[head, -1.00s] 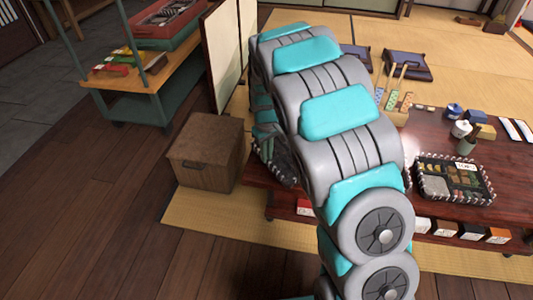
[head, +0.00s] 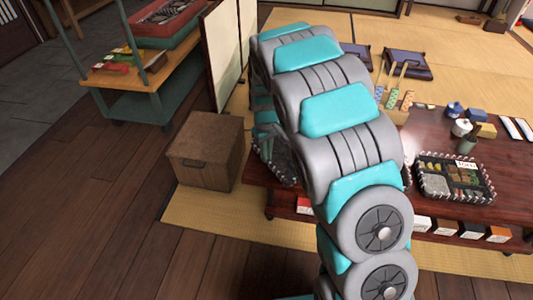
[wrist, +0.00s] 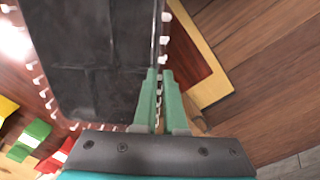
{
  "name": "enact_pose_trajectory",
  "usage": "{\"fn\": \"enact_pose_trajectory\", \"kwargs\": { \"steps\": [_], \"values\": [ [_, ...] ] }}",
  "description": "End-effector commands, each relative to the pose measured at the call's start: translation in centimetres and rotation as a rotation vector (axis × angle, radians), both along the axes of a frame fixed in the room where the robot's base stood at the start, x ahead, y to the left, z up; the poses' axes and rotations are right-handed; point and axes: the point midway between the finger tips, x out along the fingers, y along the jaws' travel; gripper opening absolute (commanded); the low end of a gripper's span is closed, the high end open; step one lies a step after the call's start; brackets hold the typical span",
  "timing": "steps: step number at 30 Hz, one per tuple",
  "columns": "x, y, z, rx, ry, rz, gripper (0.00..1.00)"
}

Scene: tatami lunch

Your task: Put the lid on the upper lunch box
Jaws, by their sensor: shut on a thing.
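A dark flat slab (wrist: 85,55), which looks like the lid, fills the upper left of the wrist view. White beads, like those on a lunch box rim (wrist: 36,82), run along its sides. My gripper (wrist: 162,75) has its green fingers close together at the slab's right edge, shut on it. I cannot tell whether the slab touches the box. In the head view, one open lunch box (head: 436,188) with food and a beaded rim sits on the low table. Another beaded edge (head: 284,166) shows beside my arm, which hides most of it and my gripper.
The low dark table (head: 407,157) also carries a teapot, cups and small boxes. More small boxes (head: 446,226) sit beneath its near edge. A brown chest (head: 206,153) stands left of it, and a cart (head: 132,85) farther left. The wooden floor at front left is clear.

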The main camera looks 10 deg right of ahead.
Motion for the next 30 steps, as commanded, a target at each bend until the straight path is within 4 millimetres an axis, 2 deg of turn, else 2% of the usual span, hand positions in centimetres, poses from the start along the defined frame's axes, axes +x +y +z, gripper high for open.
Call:
{"fn": "enact_pose_trajectory", "kwargs": {
  "steps": [10, 11, 19, 20, 25, 30],
  "values": [
    [0.0, 0.0, -0.01, 0.0, 0.0, 0.0, 0.0],
    [0.0, 0.0, -0.01, 0.0, 0.0, 0.0, 0.11],
    [0.0, -0.01, -0.01, 0.0, 0.0, 0.0, 0.41],
    [0.0, -0.01, -0.01, 0.0, 0.0, 0.0, 0.43],
    [0.0, -0.01, 0.0, 0.0, 0.0, 0.0, 0.43],
    [0.01, 0.0, -0.01, -0.001, 0.0, 0.0, 0.62]
  ]
}}
